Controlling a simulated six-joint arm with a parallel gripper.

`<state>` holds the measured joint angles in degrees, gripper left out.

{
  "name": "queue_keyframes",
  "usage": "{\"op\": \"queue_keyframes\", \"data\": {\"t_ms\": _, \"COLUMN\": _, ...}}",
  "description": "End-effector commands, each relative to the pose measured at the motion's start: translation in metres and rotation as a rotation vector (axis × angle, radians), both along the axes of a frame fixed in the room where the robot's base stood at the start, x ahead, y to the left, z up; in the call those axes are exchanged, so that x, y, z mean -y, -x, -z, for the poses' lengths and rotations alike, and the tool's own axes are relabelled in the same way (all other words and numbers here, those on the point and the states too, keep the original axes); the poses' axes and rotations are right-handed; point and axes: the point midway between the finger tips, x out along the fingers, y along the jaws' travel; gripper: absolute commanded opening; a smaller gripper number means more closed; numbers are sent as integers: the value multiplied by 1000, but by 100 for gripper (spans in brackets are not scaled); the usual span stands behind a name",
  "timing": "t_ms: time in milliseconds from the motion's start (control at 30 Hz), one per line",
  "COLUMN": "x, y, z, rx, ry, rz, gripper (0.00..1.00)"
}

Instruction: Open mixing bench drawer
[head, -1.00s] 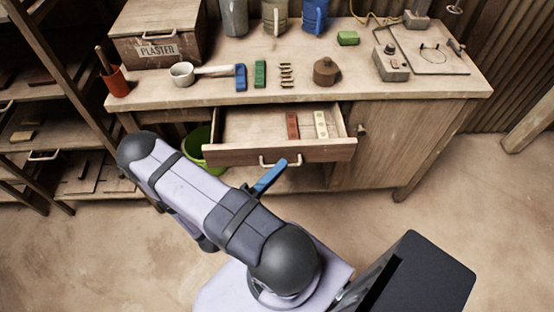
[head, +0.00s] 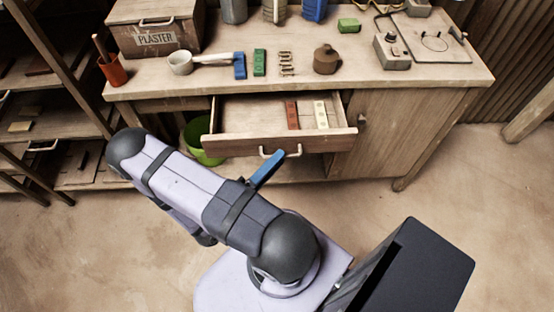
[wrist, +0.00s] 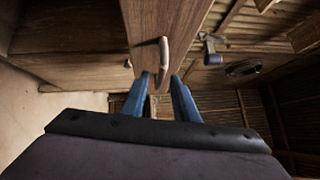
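The mixing bench drawer (head: 235,146) is pulled out, with its inside showing. Its pale bar handle (head: 281,152) is on the front face. In the wrist view, the drawer front (wrist: 143,25) and handle (wrist: 163,60) are close ahead. My gripper (head: 280,156) is at the handle; only one blue finger shows clearly in the head view. In the wrist view, its two blue fingers (wrist: 161,76) stand apart, with the handle's near end between their tips and gaps visible on both sides. The gripper is open, not closed on the handle.
A red block (head: 292,114) and a cream block (head: 321,114) lie in the drawer. A green bucket (head: 195,135) stands under the bench, left of the drawer. The bench top (head: 220,85) carries a plaster box, cup, blocks and pot. Floor in front is open.

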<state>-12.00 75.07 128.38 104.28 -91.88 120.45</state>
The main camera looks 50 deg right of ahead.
Motion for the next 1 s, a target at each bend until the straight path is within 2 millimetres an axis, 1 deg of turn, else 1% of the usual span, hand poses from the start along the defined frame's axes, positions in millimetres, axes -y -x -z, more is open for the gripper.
{"op": "queue_keyframes", "data": {"t_ms": 300, "x": -36, "y": -1, "z": 7, "rx": 2, "ry": -2, "rz": -6, "gripper": 27}}
{"op": "queue_keyframes", "data": {"t_ms": 500, "x": -54, "y": -1, "z": 8, "rx": 4, "ry": -2, "rz": -4, "gripper": 27}}
{"op": "queue_keyframes", "data": {"t_ms": 700, "x": -62, "y": 0, "z": 9, "rx": 2, "ry": -3, "rz": -2, "gripper": 27}}
{"op": "queue_keyframes", "data": {"t_ms": 1000, "x": -62, "y": 0, "z": 9, "rx": 1, "ry": -3, "rz": -1, "gripper": 27}}
